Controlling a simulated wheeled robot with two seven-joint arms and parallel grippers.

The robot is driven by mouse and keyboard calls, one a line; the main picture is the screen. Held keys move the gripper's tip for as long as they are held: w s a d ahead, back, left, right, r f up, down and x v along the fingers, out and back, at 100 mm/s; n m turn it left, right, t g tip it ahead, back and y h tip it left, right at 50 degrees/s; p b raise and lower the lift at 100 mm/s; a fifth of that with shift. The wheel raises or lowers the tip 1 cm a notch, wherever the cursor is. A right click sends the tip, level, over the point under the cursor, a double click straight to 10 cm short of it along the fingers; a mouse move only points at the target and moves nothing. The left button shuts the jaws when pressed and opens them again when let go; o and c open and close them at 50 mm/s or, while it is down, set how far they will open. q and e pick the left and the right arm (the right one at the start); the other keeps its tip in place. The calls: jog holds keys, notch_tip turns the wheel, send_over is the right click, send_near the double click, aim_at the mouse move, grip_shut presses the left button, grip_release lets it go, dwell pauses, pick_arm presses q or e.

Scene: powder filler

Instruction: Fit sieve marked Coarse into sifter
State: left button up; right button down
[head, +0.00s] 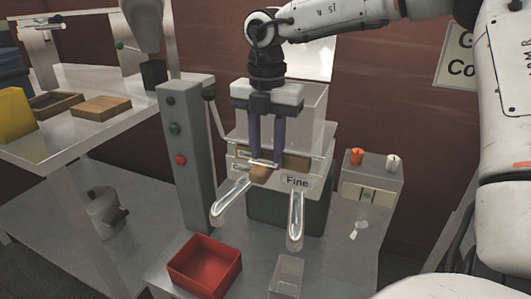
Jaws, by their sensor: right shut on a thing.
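The sifter (318,165) stands on the lower metal bench, with a clear hopper (309,108) on top and a dark base (262,207). My right gripper (266,160) reaches down in front of it, shut on what looks like a sieve's wooden handle (261,174). A pale front panel bears a "Fine" label (297,181) at right and a small label (238,168), seemingly starting "Coars", at left. The fingers cover part of the front, so I cannot tell which sieve is held or how far it sits in the sifter. My left gripper is out of view.
Two clear rounded tubes (231,204) (295,221) jut forward from the sifter's front. A grey button post (184,153) stands close at left. A red bin (204,265), a clear container (287,275) and a box with orange and white knobs (370,184) surround it.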

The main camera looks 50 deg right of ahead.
jog(key=shift+w+d, duration=0.1)
jog(key=shift+d, duration=0.15)
jog(key=c, duration=1.3)
grip_release()
jog(key=shift+r, duration=0.1)
notch_tip(320, 180, up, 10)
jog(key=shift+r+p, duration=0.1)
jog(key=shift+p, duration=0.8)
